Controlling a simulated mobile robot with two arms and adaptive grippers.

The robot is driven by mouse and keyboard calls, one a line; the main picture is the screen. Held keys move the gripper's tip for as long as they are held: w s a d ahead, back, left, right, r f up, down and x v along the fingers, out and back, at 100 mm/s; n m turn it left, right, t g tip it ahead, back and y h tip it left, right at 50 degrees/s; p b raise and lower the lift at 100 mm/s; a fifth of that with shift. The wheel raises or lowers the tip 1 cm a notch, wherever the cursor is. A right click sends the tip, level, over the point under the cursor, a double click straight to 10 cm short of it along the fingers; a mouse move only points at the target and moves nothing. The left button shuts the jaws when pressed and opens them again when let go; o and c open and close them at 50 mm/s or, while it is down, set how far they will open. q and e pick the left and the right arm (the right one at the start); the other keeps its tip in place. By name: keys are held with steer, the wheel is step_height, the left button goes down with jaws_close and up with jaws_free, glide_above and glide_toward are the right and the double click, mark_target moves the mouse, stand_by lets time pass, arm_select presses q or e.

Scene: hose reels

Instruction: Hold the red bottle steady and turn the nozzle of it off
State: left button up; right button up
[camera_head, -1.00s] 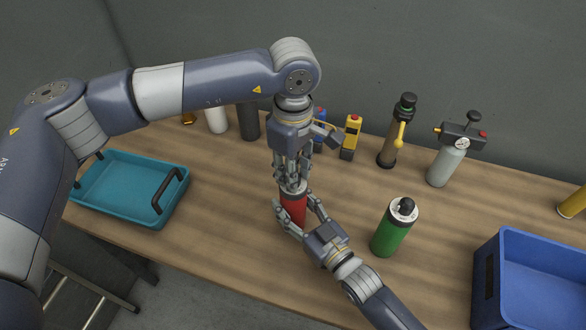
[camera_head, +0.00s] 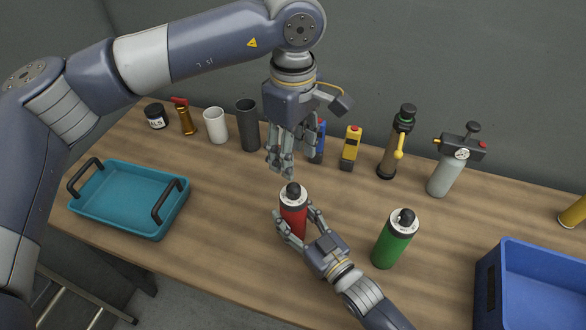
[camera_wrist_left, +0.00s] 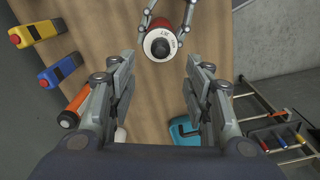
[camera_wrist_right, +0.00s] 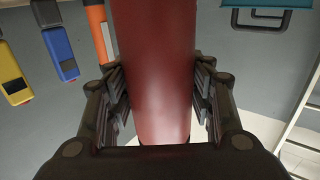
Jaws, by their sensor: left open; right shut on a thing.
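The red bottle (camera_head: 293,222) stands upright on the wooden table, with a white collar and a black nozzle (camera_head: 293,190) on top. My right gripper (camera_head: 298,228) is shut on the bottle's body from the front right; the red body fills the space between its fingers in the right wrist view (camera_wrist_right: 155,80). My left gripper (camera_head: 281,168) is open and empty, above and slightly behind the bottle, apart from the nozzle. In the left wrist view the bottle top (camera_wrist_left: 160,45) lies ahead between the open fingers (camera_wrist_left: 160,85).
A green bottle (camera_head: 392,245) stands to the right. A teal tray (camera_head: 120,225) is at left, a blue crate (camera_head: 487,285) at right. Along the back stand a dark cup (camera_head: 248,125), white cup (camera_head: 216,125), yellow device (camera_head: 351,148), brown cylinder (camera_head: 390,155) and grey gauge bottle (camera_head: 446,172).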

arm_select(q)
steer(key=shift+r, duration=1.6)
arm_select(e)
steer(key=o, duration=1.4)
steer(key=shift+c, duration=0.2)
